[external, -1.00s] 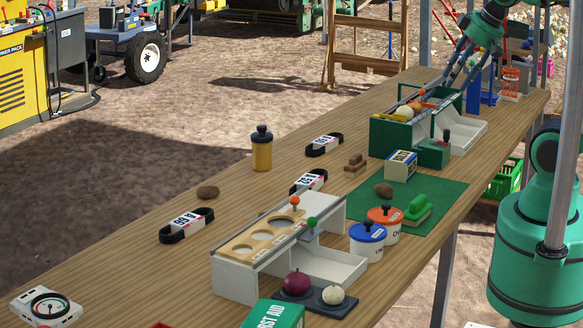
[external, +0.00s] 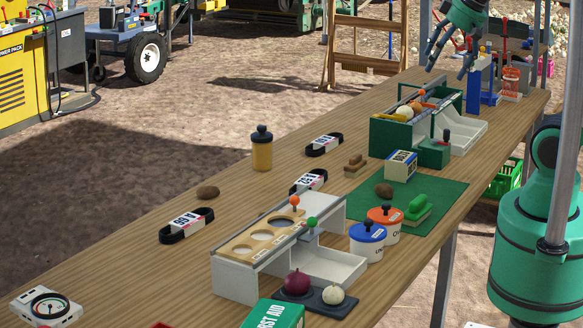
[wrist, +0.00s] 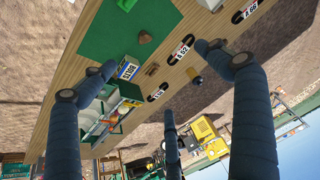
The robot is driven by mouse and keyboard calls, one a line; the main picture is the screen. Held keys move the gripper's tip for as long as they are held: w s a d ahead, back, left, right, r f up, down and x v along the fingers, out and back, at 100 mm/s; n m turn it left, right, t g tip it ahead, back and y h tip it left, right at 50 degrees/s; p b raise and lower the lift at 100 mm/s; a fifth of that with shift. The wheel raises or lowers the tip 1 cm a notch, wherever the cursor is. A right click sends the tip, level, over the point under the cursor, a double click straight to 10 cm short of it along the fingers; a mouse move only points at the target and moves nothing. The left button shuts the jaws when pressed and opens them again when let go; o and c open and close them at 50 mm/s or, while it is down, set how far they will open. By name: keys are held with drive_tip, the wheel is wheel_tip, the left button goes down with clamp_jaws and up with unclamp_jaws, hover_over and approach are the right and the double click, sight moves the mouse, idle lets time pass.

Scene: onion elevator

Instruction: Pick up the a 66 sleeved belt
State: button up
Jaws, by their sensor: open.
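The A 66 belt (external: 186,225) is a black loop in a white printed sleeve, lying flat on the table's left side, beyond the wooden grading box. It also shows at the top of the wrist view (wrist: 246,10). My gripper (external: 447,66) is raised above the far end of the table, a long way from this belt. Its fingers are spread and empty; in the wrist view (wrist: 155,68) nothing lies between them. Two similar sleeved belts, a middle one (external: 309,182) and a far one (external: 323,145), lie farther along the table.
A brown potato (external: 207,192) and a yellow bottle (external: 262,150) stand near the belts. The grading box (external: 235,278), lidded pots (external: 367,240) and green open box (external: 390,138) rise from the table. Bare wood surrounds the A 66 belt.

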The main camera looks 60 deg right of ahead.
drive_tip(key=w+a+r+m+g+p, duration=0.15)
drive_tip(key=w+a, duration=0.25)
drive_tip(key=w, duration=0.5)
drive_tip(key=w+a+r+m+p, duration=0.2)
drive_tip(key=w+a+m, duration=0.1)
drive_tip(key=w, duration=0.6)
drive_tip(key=w+a+r+m+g+p, duration=0.15)
drive_tip(key=w+a, duration=0.25)
drive_tip(key=w, duration=0.5)
drive_tip(key=m+g+p, duration=0.2)
drive_tip(key=m+p, duration=0.8)
drive_tip(key=m, duration=0.1)
hover_over(190, 220)
wheel_tip(190, 220, down, 31)
drive_tip(key=shift+s+a+f, duration=0.1)
drive_tip(key=shift+f+b, duration=0.3)
drive_tip(key=shift+f, duration=3.95)
